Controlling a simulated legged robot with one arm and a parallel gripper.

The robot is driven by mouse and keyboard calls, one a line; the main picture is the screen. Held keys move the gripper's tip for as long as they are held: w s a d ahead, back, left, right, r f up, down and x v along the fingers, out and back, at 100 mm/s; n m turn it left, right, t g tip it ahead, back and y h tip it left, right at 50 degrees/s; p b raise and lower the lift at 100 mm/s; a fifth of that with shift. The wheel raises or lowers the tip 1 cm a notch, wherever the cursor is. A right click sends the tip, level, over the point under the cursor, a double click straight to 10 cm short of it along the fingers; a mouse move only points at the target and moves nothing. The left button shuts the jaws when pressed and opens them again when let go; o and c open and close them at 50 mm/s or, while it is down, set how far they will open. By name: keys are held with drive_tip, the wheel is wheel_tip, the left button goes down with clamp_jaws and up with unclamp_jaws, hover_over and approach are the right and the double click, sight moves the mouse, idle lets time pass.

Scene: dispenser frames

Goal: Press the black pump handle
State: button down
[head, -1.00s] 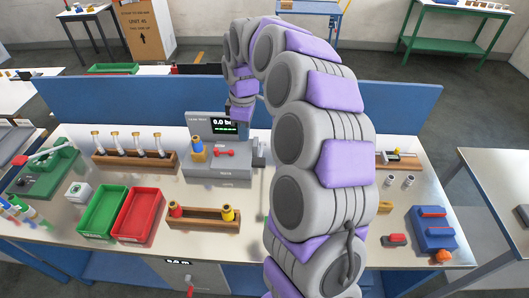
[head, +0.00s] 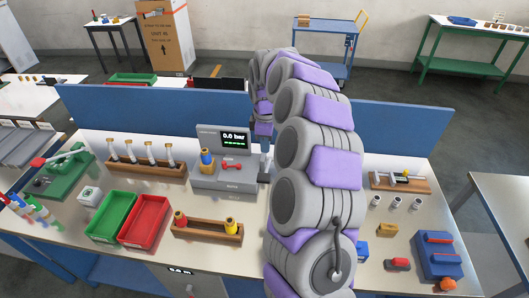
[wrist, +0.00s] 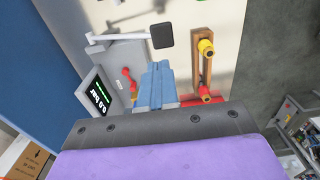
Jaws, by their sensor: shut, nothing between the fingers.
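The black pump handle (wrist: 163,36) is a square black pad on the end of a pale lever arm, seen in the wrist view. The lever joins the side of the grey test unit (head: 208,181), whose screen (head: 233,140) reads 0.0 bar. My gripper (wrist: 160,66) has blue fingers, shut and empty. In the wrist view the fingertips lie just below the black pad, apart from it in the picture; the height gap is unclear. In the head view my arm hides the pad, and the gripper is at the right side of the unit.
A red lever (head: 232,166) and a blue-yellow fitting (head: 207,160) are on the unit. A green tray (head: 112,214) and red tray (head: 145,219) are left. A blue panel (head: 200,105) closes the bench's back.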

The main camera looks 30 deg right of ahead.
sight(263, 177)
drive_tip(key=f, duration=0.7)
drive_tip(key=a+f, duration=0.1)
drive_tip(key=f, duration=0.3)
drive_tip(key=shift+f, duration=0.25)
drive_tip(key=shift+d+f, duration=0.35)
drive_tip(key=shift+f, duration=0.1)
drive_tip(key=shift+a, duration=0.25)
